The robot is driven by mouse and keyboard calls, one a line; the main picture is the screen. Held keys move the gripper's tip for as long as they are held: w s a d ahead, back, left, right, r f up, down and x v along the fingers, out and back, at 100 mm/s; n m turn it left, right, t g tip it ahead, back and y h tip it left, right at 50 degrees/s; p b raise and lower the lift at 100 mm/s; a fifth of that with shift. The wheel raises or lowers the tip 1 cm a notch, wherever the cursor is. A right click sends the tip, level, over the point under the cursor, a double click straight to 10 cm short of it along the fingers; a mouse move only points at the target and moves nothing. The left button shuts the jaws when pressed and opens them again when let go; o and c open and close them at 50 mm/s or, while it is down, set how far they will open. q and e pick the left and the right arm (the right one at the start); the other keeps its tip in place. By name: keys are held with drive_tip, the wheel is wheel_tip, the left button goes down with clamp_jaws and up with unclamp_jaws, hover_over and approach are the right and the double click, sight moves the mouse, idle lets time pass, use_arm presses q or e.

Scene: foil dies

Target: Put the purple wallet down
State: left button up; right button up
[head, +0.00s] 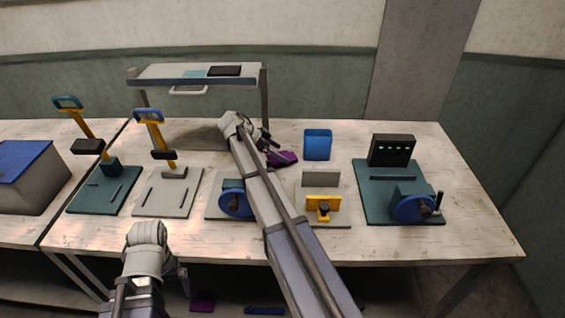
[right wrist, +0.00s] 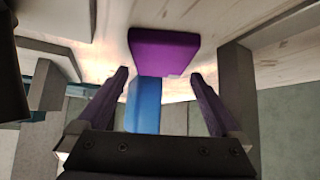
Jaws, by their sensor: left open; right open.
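The purple wallet (head: 284,158) lies on the worktable, just left of the blue bin (head: 318,145). My right gripper (head: 269,144) is right beside it at the end of my outstretched arm. In the right wrist view the wallet (right wrist: 163,50) shows just beyond the two spread fingertips (right wrist: 160,77), with no finger seen closed on it. My right gripper is open and empty. My left gripper (head: 178,275) is open, low at the table's front edge, far from the wallet.
A teal-based machine (head: 375,190) is at right, a yellow fixture (head: 322,207) nearer the middle. Another purple item (head: 202,302) lies below the tabletop.

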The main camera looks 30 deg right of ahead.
drive_tip(key=shift+b+x, duration=0.45)
drive_tip(key=shift+x, duration=0.65)
use_arm(q)
drive_tip(key=shift+f, duration=0.75)
use_arm(e)
drive_tip(key=shift+r, duration=0.1)
drive_tip(key=shift+c, duration=0.5)
drive_tip(key=c, duration=1)
drive_tip(key=p+v, duration=0.2)
drive_tip(key=shift+a+r, duration=0.1)
drive_tip(key=shift+r, duration=0.15)
drive_tip(key=shift+c, duration=0.2)
use_arm(q)
wheel_tip(320, 180, up, 8)
drive_tip(key=p, duration=0.6)
use_arm(e)
drive_tip(key=w+a+r, duration=0.2)
drive_tip(key=a+r, duration=0.4)
drive_tip(key=a, duration=0.6)
drive_tip(key=shift+a, duration=0.2)
